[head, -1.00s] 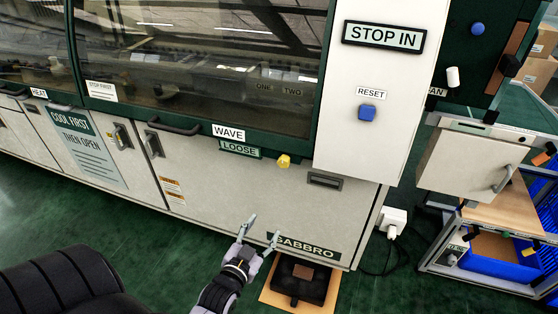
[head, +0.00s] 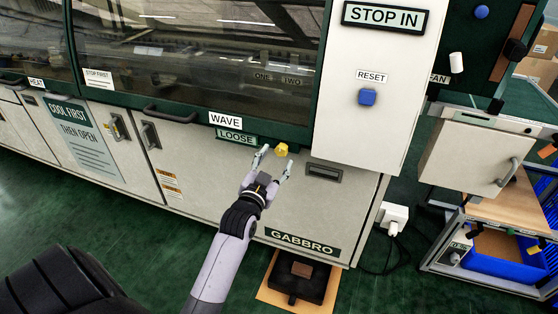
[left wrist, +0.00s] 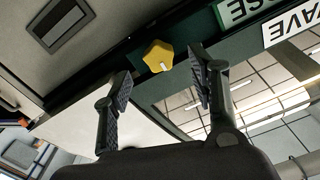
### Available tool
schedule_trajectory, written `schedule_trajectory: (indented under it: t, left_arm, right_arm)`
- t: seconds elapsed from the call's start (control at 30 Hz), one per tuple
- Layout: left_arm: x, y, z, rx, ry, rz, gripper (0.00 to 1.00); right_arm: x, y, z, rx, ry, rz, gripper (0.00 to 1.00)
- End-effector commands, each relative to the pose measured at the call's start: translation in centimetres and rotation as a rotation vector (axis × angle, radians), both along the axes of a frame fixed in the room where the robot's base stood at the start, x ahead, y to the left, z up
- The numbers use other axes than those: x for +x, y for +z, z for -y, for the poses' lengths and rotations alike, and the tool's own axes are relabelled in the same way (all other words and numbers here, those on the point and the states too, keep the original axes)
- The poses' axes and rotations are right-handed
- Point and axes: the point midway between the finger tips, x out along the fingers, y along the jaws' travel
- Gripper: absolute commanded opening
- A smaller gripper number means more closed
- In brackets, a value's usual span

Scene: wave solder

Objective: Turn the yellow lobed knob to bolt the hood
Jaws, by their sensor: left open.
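The yellow lobed knob (head: 282,149) sits on the machine's front, at the lower edge of the dark green hood frame, right of the "LOOSE" label (head: 236,138). My left gripper (head: 276,159) is open just below the knob in the head view, its fingers spread to either side. In the left wrist view the knob (left wrist: 158,56) shows its lobed face and a pale mark, between and beyond the two open fingertips (left wrist: 160,82). I see no contact with it. My right gripper is not in view.
The glazed hood (head: 200,60) has a dark handle (head: 170,114) along its lower edge. A white panel with a blue reset button (head: 367,97) stands right of the knob. A recessed latch (head: 325,172) lies below right. A cart (head: 490,265) stands at the far right.

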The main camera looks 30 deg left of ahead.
Motion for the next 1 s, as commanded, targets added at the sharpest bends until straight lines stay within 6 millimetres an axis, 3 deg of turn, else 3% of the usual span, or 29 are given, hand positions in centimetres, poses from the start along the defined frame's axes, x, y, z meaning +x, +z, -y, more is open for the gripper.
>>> schedule_trajectory:
  t: [0.2, 0.6, 1.0]
  left_arm:
    - [2.7, -0.2, -0.7, 0.000, 0.001, 0.001, 0.53]
    - [3.3, 0.1, -0.8, 0.001, 0.000, 0.000, 0.53]
    - [3.3, 0.0, -0.8, 0.000, 0.000, 0.000, 0.26]
  right_arm:
    - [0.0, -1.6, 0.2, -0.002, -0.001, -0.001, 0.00]
    - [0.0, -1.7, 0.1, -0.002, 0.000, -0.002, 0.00]
    - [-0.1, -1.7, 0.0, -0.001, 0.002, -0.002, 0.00]
